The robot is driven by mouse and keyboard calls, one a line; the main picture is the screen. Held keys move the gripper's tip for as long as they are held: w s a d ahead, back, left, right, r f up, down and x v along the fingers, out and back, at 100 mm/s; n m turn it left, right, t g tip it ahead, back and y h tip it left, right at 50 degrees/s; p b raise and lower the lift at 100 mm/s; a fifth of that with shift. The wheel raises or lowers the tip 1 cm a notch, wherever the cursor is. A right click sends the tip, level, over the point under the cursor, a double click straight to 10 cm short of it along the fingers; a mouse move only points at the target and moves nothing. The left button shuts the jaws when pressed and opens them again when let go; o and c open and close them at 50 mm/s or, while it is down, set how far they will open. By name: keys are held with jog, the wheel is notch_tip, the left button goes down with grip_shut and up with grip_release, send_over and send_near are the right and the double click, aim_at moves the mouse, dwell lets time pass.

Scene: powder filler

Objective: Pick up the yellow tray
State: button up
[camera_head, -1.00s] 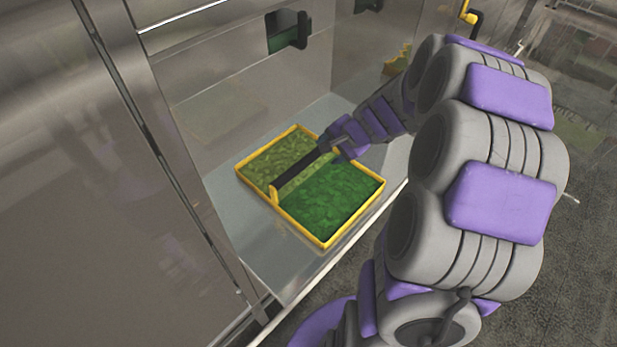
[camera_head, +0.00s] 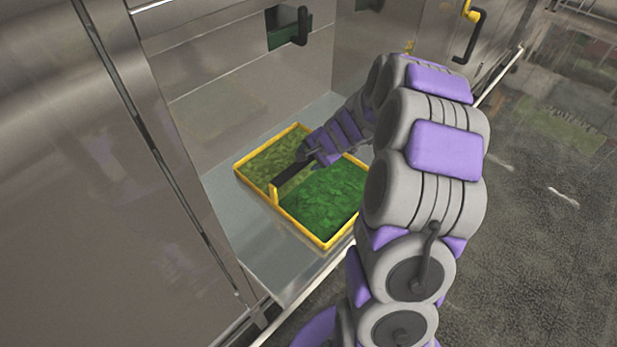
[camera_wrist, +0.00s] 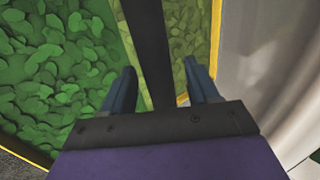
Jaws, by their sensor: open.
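The yellow tray (camera_head: 300,227) sits on a grey shelf in the head view. It holds dark green and lighter green leafy contents on either side of a dark handle bar (camera_head: 287,178). A yellow upright piece stands at the bar's near end. My gripper (camera_head: 304,153) is over the tray at the far part of the bar. In the wrist view my gripper (camera_wrist: 160,68) is open, with one finger on each side of the dark handle bar (camera_wrist: 148,35). The tray's yellow rim (camera_wrist: 216,35) shows at the right there. Contact with the bar cannot be told.
The grey shelf (camera_head: 240,215) is bare left of the tray. Metal cabinet walls (camera_head: 250,90) stand behind and to the left. A dark handle (camera_head: 303,25) sticks out from the back wall. Open floor (camera_head: 540,230) lies to the right.

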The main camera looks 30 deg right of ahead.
jog(key=shift+w+f, duration=0.2)
jog(key=shift+f, duration=0.3)
jog(key=shift+r, duration=0.1)
grip_shut()
dwell(0.9)
